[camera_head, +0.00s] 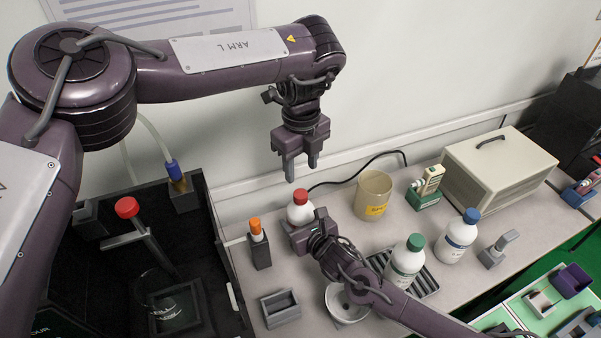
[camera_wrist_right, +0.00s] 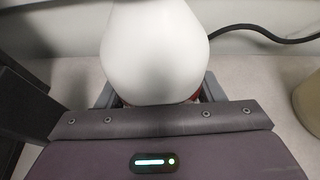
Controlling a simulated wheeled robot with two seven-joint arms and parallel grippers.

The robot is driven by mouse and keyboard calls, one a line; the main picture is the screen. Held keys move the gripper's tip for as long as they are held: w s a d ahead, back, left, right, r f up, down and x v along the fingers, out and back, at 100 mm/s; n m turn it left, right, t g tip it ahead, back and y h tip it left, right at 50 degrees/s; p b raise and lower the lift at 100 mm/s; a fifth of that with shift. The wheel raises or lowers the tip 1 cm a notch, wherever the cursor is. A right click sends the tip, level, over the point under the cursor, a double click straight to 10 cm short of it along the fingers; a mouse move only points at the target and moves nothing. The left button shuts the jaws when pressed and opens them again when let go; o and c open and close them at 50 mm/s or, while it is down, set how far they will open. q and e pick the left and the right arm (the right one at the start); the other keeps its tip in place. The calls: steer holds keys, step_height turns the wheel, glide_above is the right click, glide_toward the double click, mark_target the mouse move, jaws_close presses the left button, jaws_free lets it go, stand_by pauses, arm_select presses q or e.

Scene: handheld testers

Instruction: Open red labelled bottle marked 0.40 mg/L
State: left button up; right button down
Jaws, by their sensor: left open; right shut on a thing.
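A white bottle with a red cap (camera_head: 299,208) stands on the grey bench, near the wall. My right gripper (camera_head: 305,230) is shut around its lower body. In the right wrist view the white bottle body (camera_wrist_right: 155,50) fills the top middle between the two fingers, with a bit of red showing low at its sides. The label and its marking are hidden. My left gripper (camera_head: 300,172) is open and empty, pointing down just above the red cap, apart from it as far as I can see.
An orange-capped item stands in a dark holder (camera_head: 260,253) to the left. A green-capped bottle (camera_head: 405,266), a blue-capped bottle (camera_head: 455,242), a tan beaker (camera_head: 373,195) and a beige box (camera_head: 497,172) stand to the right. A grey tray (camera_head: 281,314) lies in front.

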mark_target(300, 194)
arm_select(q)
steer(key=m, duration=0.4)
steer(key=shift+m, duration=0.4)
steer(key=m, duration=0.4)
steer(key=shift+m, duration=0.4)
steer(key=m, duration=0.4)
steer(key=shift+m, duration=0.3)
steer(key=m, duration=1.5)
steer(key=shift+m, duration=0.4)
steer(key=m, duration=0.4)
steer(key=shift+a+m, duration=0.1)
steer(key=shift+m, duration=0.2)
steer(key=shift+f, duration=0.25)
step_height(300, 194, down, 8)
steer(key=shift+r, duration=0.25)
